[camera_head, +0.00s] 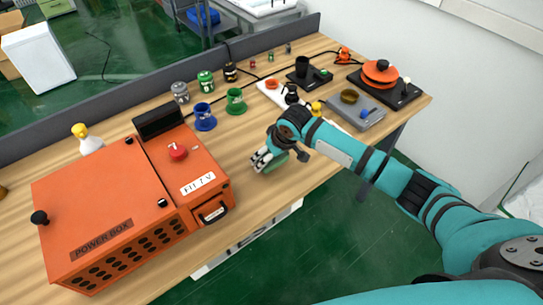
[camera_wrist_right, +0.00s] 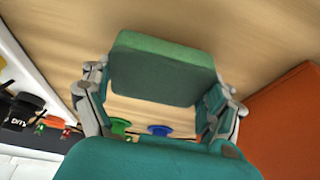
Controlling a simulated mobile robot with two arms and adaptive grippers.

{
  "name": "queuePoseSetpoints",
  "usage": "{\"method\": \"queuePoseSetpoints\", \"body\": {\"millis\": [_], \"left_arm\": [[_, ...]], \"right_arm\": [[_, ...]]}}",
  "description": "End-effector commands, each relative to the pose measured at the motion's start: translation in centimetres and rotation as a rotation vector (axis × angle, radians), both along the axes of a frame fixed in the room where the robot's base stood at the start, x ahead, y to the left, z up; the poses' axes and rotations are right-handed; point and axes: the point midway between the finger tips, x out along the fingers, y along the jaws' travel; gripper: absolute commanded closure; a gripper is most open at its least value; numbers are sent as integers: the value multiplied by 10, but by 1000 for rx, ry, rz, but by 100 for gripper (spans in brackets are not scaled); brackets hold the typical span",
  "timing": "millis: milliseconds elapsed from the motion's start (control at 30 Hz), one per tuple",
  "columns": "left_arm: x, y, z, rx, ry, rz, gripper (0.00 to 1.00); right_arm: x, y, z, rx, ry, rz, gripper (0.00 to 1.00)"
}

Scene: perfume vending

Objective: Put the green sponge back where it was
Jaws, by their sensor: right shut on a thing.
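The green sponge (camera_wrist_right: 160,72) is a flat block with a lighter green edge, and it sits between the fingers of my right gripper (camera_wrist_right: 160,105) in the wrist view. In the head view, my right gripper (camera_head: 268,158) is over the front part of the wooden table, and the sponge (camera_head: 276,162) shows partly beneath it. The right gripper is shut on the sponge. I cannot tell whether the sponge touches the table. My left gripper is not in view.
An orange power box (camera_head: 120,215) stands left of the gripper. Green (camera_head: 236,101) and blue (camera_head: 204,117) cups stand behind it. A grey scale (camera_head: 356,112) and a black device with an orange top (camera_head: 381,73) are at the right. Bare wood (camera_head: 240,150) lies around the gripper.

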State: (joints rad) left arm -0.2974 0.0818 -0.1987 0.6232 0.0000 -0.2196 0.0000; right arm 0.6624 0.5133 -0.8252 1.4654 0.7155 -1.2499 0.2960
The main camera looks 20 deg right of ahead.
Motion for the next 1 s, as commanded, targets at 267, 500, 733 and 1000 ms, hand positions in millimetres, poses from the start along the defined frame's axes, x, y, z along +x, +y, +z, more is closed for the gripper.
{"method": "queuePoseSetpoints", "body": {"millis": [267,500,733,1000], "left_arm": [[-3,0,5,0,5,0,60],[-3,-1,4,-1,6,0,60],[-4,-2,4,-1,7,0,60],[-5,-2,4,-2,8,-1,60]], "right_arm": [[0,0,-16,0,-1,0,37],[-1,0,-19,0,0,-1,37],[0,0,-18,0,-1,0,0],[-2,-1,-8,1,-3,1,0]]}}
